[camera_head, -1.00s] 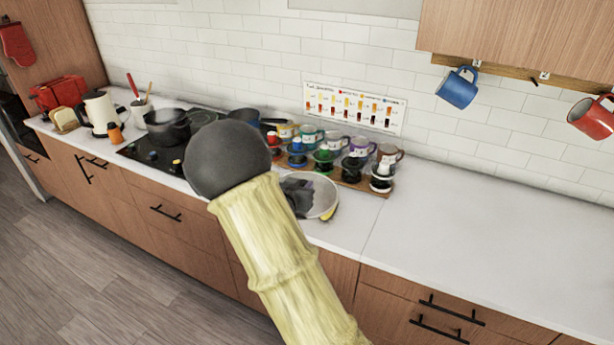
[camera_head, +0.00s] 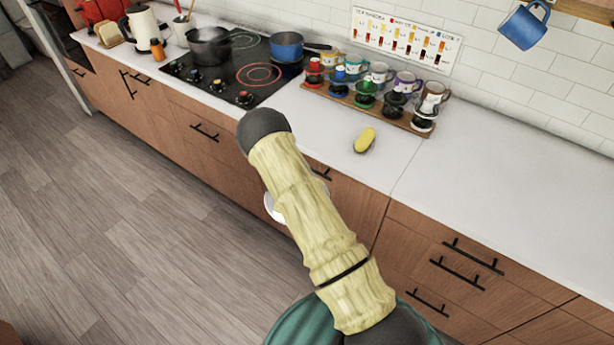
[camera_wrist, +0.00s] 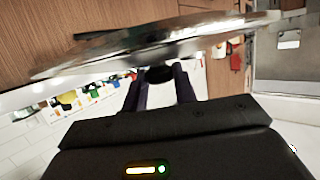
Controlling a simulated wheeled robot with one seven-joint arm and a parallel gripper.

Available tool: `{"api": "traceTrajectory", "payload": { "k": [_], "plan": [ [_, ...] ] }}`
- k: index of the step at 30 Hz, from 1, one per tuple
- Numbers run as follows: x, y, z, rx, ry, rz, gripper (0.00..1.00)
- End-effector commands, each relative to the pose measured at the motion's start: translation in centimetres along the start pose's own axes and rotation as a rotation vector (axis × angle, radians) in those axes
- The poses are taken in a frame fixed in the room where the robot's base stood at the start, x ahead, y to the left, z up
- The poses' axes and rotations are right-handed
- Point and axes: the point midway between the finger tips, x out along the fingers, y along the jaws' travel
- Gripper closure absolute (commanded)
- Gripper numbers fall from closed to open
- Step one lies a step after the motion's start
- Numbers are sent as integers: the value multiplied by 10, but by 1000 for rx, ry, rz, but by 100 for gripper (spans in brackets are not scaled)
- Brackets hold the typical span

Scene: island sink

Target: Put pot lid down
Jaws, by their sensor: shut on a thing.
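The pot lid (camera_wrist: 150,45) is a shiny disc seen nearly edge-on across the top of the wrist view. My gripper (camera_wrist: 159,76) is shut on its dark knob, with one finger on each side. In the head view only part of the pale lid rim (camera_head: 271,208) shows beside my forearm, in front of the cabinet fronts. My gripper is hidden behind my arm there. A dark pot (camera_head: 209,47) and a blue pot (camera_head: 287,47) stand on the black cooktop (camera_head: 205,80).
A yellow sponge (camera_head: 365,139) lies on the white counter (camera_head: 480,165), which is otherwise clear to the right. A wooden rack (camera_head: 385,112) with several mugs and jars stands behind it. A red burner ring (camera_head: 258,76) is bare. A blue mug (camera_head: 524,25) hangs above.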

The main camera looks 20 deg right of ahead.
Motion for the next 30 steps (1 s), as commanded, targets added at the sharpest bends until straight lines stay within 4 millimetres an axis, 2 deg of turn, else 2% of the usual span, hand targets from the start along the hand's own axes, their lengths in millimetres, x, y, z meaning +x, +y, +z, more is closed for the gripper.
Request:
{"api": "traceTrajectory", "payload": {
  "k": [1, 6, 7, 14, 24, 30],
  "plan": [
    [0, -4, 9, -7, -3, -23, 100],
    [0, -6, 6, -13, 1, -25, 100],
    [3, -4, 15, -8, 1, -21, 100],
    [12, -5, 44, -7, 1, -21, 100],
    [29, -5, 98, -8, 2, -21, 100],
    [30, -4, 102, -8, 2, -20, 100]
  ]
}}
